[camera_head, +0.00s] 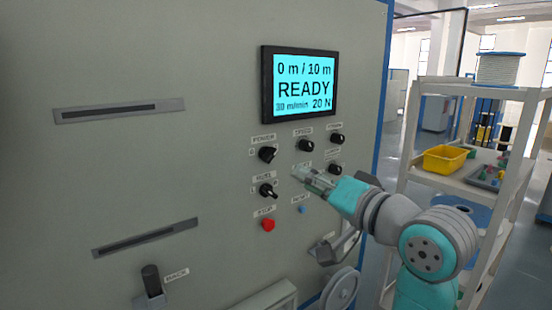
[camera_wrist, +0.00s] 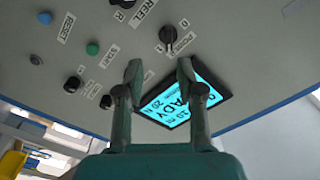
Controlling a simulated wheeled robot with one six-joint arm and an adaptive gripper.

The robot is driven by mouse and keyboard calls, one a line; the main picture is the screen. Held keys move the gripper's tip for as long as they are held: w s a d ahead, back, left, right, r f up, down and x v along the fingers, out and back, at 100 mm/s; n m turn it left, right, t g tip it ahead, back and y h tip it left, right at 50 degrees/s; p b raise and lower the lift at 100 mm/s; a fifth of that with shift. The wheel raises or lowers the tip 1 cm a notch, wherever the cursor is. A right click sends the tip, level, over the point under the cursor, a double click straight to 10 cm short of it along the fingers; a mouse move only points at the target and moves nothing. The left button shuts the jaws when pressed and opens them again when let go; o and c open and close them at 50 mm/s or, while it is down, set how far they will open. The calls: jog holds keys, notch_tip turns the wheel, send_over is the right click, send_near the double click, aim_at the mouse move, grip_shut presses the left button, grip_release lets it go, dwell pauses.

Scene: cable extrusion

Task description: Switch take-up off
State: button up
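The grey machine panel (camera_head: 200,90) carries several black knobs. None has a label that I can read as take-up. A black knob (camera_head: 267,154) labelled POWER is at upper left of the group; it also shows beyond my fingers in the wrist view (camera_wrist: 168,36). Below it is a black selector knob (camera_head: 267,191); the wrist view shows a REEL label (camera_wrist: 143,12) near the cut-off top edge. My gripper (camera_head: 299,174) is open and empty in front of the panel, right of these two knobs. Its fingers stand apart in the wrist view (camera_wrist: 160,70).
A lit display (camera_head: 304,82) reads READY, 0 m / 10 m. A red stop button (camera_head: 268,225) and a blue button (camera_head: 302,210) sit low; a green START button (camera_wrist: 92,48) shows in the wrist view. Shelves with a yellow bin (camera_head: 449,158) stand right.

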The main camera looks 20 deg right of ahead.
aim_at(273, 156)
jog(key=x, duration=0.3)
jog(key=r+x, duration=0.1)
jog(key=x, duration=0.6)
jog(key=shift+w+a+r, duration=0.15)
jog(key=shift+a+r, duration=0.05)
jog(key=shift+r, duration=0.15)
grip_shut()
